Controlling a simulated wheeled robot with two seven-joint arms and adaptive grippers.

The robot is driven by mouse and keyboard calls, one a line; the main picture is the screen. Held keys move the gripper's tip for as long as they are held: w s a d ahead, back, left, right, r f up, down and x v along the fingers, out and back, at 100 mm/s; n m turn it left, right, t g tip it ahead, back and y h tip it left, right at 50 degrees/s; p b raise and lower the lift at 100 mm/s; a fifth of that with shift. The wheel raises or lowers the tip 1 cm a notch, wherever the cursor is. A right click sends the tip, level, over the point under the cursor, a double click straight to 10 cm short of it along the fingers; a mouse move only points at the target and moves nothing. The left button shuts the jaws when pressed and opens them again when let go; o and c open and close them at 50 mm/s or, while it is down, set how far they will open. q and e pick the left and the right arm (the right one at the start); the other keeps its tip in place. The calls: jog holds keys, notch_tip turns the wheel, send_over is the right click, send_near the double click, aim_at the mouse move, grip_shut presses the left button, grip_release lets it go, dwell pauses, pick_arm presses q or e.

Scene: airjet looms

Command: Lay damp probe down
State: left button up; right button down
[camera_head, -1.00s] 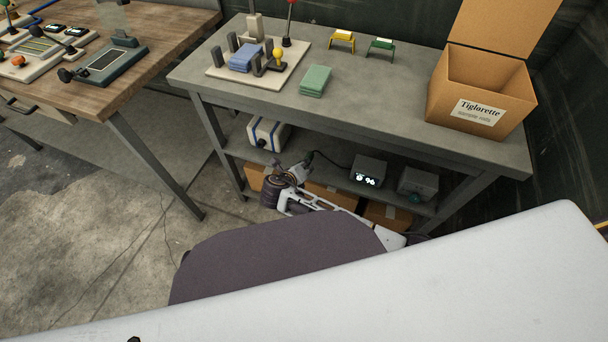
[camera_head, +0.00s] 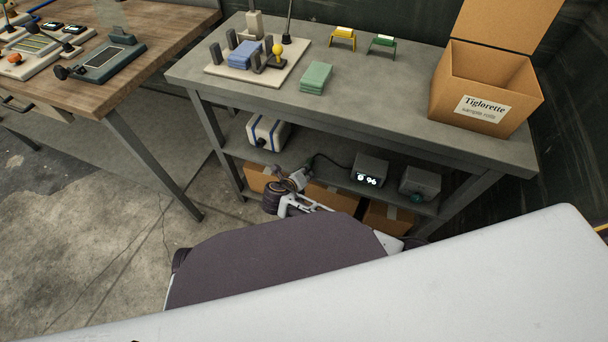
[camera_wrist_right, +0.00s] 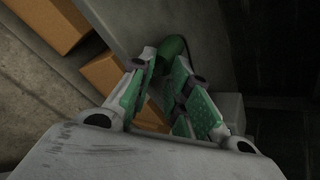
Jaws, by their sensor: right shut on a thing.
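The damp probe (camera_wrist_right: 173,48) shows in the right wrist view as a rounded green body with a dark cable at its far end. My right gripper (camera_wrist_right: 166,75) is shut on it, with green pads on both fingers. In the head view my right gripper (camera_head: 297,180) is low in front of the lower shelf, below the tabletop. The probe is too small to make out there. My left gripper is not in view.
The lower shelf (camera_head: 330,168) also holds a blue-striped white box (camera_head: 267,133) and a grey unit (camera_head: 420,184). Cardboard boxes (camera_head: 333,199) sit beneath it. The grey tabletop (camera_head: 390,90) has green pads (camera_head: 316,78) and an open carton (camera_head: 478,110), with clear surface between.

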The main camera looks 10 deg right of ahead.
dwell(0.3)
jog(key=c, duration=1.3)
grip_release()
jog(key=shift+f, duration=0.1)
jog(key=shift+c, duration=0.2)
jog(key=shift+r, duration=0.2)
